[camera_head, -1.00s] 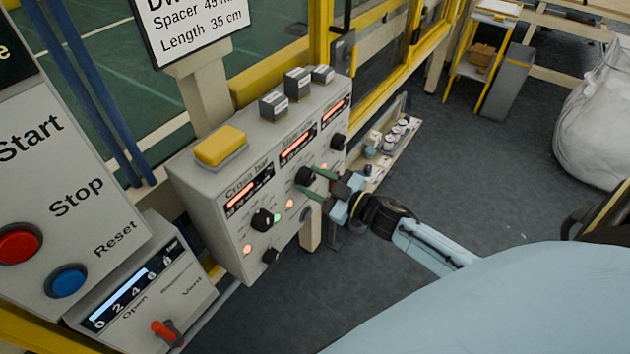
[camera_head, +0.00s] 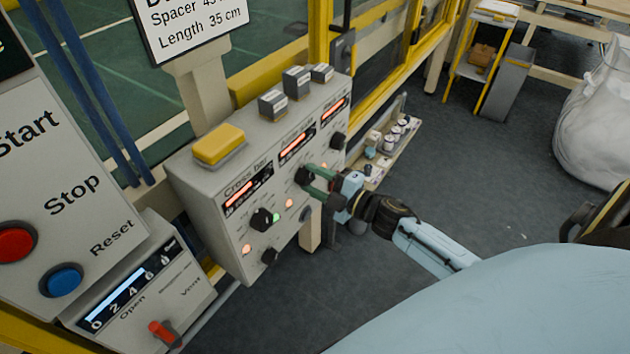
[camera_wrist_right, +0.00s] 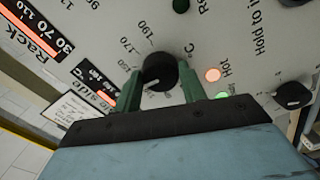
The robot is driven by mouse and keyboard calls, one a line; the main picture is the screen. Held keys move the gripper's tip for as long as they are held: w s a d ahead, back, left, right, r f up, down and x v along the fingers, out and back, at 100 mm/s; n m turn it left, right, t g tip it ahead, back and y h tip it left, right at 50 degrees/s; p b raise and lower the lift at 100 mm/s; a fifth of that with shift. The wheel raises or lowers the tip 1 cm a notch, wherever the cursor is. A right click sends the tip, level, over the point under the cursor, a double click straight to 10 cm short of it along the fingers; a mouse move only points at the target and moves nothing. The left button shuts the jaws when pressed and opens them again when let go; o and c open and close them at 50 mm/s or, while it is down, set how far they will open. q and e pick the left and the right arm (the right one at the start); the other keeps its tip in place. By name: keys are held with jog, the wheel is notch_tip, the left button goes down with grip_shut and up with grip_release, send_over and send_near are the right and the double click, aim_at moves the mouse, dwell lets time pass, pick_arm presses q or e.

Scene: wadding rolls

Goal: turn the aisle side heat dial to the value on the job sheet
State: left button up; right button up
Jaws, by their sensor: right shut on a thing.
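The aisle side heat dial is a round black knob (camera_head: 304,176) in the middle section of the grey control panel (camera_head: 215,215). My right gripper (camera_head: 314,181) reaches it from the right. In the right wrist view the knob (camera_wrist_right: 159,70) sits between the two green fingers of the gripper (camera_wrist_right: 162,92), which is shut on it. A degree scale with marks such as 170 and 190 rings the knob; I cannot read its exact setting. My left gripper is out of view.
Other black knobs (camera_head: 262,219) sit close by on the panel. A Start/Stop box (camera_head: 62,165) stands at the left.

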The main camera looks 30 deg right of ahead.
jog(key=shift+n, duration=0.5)
jog(key=o, duration=1)
jog(key=v, duration=1.3)
jog(key=shift+s, duration=0.25)
